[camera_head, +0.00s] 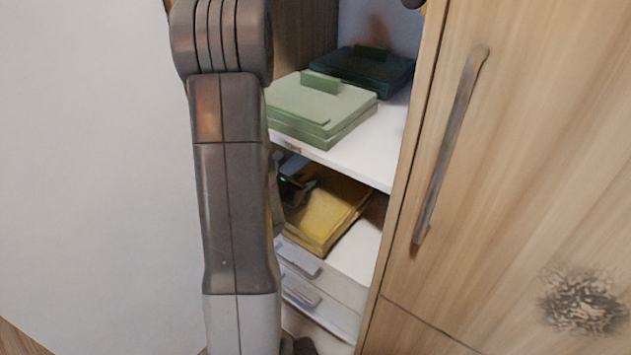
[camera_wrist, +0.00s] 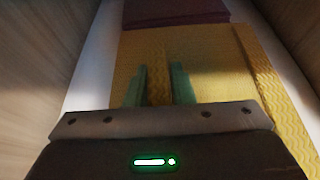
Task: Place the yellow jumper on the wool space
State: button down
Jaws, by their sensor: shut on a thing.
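The yellow jumper (camera_head: 328,212), a flat folded block, is in the lower compartment of the open cupboard. In the wrist view the yellow jumper (camera_wrist: 215,65) fills the middle, with a raised tab running between my fingers. My gripper (camera_wrist: 160,82) is shut on this tab, one greenish finger on each side. In the head view my gripper (camera_head: 298,188) is partly hidden behind my arm, at the jumper's left side. I cannot tell whether the jumper rests on the shelf or is slightly raised.
A dark red folded item (camera_wrist: 175,12) lies behind the jumper. The upper shelf (camera_head: 362,155) holds a light green folded item (camera_head: 325,108) and a dark green one (camera_head: 365,72). Drawers (camera_head: 318,300) are below. A closed wooden door (camera_head: 530,150) with a long handle (camera_head: 452,140) stands at the right.

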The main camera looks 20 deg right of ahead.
aim_at(313, 172)
jog(key=w+d, duration=0.2)
jog(key=d, duration=0.2)
jog(key=shift+w+d, duration=0.35)
jog(key=shift+w, duration=0.05)
jog(key=shift+f+b, duration=0.4)
jog(key=shift+f, duration=1.3)
jog(key=shift+f, duration=0.2)
jog(key=c, duration=1.3)
grip_release()
jog(key=shift+o, duration=0.2)
jog(key=shift+r, duration=0.1)
jog(key=shift+r, duration=0.2)
jog(key=p+v, duration=0.1)
jog(key=v, duration=1)
jog(key=shift+s+a, duration=0.1)
jog(key=shift+a, duration=0.15)
jog(key=shift+s+a+r, duration=0.1)
jog(key=shift+s+a, duration=0.05)
